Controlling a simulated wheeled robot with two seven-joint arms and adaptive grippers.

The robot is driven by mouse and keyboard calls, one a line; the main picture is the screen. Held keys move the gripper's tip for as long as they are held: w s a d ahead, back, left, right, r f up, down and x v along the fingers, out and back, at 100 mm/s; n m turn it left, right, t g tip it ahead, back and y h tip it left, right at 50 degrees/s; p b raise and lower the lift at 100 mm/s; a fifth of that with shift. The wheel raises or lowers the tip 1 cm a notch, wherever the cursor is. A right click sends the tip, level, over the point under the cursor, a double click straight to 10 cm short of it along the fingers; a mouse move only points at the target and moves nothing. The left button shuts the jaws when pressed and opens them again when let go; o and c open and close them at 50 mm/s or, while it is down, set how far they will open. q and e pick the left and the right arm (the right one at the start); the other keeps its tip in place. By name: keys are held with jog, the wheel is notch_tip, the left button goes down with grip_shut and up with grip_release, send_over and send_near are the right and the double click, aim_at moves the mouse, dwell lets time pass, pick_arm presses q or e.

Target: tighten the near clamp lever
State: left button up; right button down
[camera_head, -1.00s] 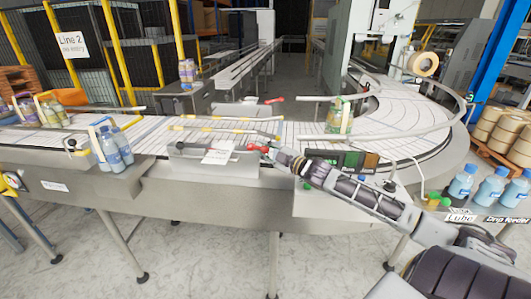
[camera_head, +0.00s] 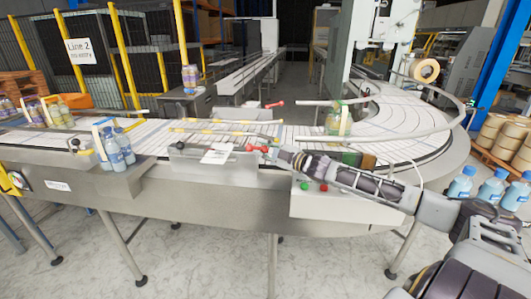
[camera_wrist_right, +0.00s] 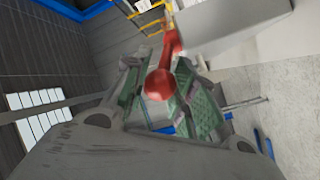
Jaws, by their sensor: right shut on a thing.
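The near clamp lever (camera_head: 256,148) is red, at the conveyor's near rail beside a white sheet of paper. My right gripper (camera_head: 272,152) reaches it from the right and is shut on it. In the right wrist view the red lever (camera_wrist_right: 160,84), with its round knob end, lies between the green-padded fingers. The fingers partly hide it in the head view. A second red lever (camera_head: 274,104) sits at the far side of the conveyor, apart from the gripper. My left gripper is not in view.
The white paper (camera_head: 217,153) hangs just left of the near lever. Blue bottles (camera_head: 115,148) stand at the belt's left, and several more (camera_head: 490,187) at the right. A control box (camera_head: 340,203) with red and green buttons is below my right forearm. Curved rails (camera_head: 410,134) border the belt.

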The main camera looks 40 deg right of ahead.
jog(key=shift+f, duration=0.25)
dwell(0.4)
jog(key=c, duration=1.5)
grip_release()
jog(key=o, duration=0.4)
jog(key=shift+r, duration=0.15)
jog(key=shift+v, duration=2.4)
jog(key=shift+v, duration=3.55)
jog(key=shift+d, duration=0.15)
